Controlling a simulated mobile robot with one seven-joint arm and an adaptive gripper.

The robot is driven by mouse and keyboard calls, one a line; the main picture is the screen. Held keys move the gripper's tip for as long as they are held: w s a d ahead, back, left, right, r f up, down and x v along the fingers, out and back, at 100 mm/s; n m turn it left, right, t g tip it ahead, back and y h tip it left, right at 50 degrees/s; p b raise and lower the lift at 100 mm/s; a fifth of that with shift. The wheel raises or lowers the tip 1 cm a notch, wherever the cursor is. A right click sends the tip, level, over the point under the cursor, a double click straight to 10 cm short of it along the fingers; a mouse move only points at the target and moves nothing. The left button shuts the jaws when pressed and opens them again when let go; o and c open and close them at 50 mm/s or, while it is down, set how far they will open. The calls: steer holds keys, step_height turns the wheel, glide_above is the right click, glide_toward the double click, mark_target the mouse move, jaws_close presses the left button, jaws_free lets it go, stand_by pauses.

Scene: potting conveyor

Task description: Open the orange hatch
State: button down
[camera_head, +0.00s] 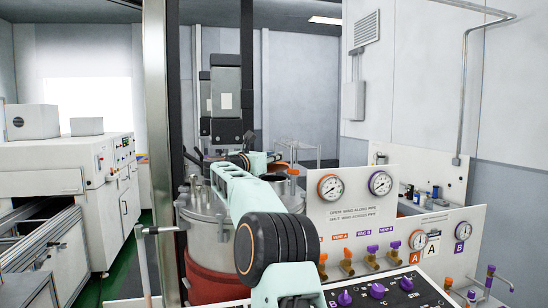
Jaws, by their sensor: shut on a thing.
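A steel vessel (205,205) with a clamped lid stands in the middle, red around its lower part. The orange hatch (283,166) is on its top, seen as a curved orange edge behind my arm. My pale green arm reaches over the vessel and covers much of the hatch. My gripper (274,157) is small and dark at the far end of the arm, at the hatch's edge. It is shut on part of the hatch. Its fingertips and the exact grip are mostly hidden, and I cannot tell how far the hatch is raised.
A short orange-topped fitting (293,173) stands close by on the vessel. A gauge panel (345,215) with valves and a knob console (385,292) stand to the right. A metal post (155,120) and a T-handle (160,230) stand left. A dark column unit (226,95) rises behind.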

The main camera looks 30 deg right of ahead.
steer(key=shift+w+a, duration=0.25)
stand_by(0.5)
steer(key=c, duration=2.2)
jaws_free()
steer(key=shift+o, duration=1.1)
steer(key=shift+w+a+f, duration=0.1)
steer(key=shift+f, duration=0.05)
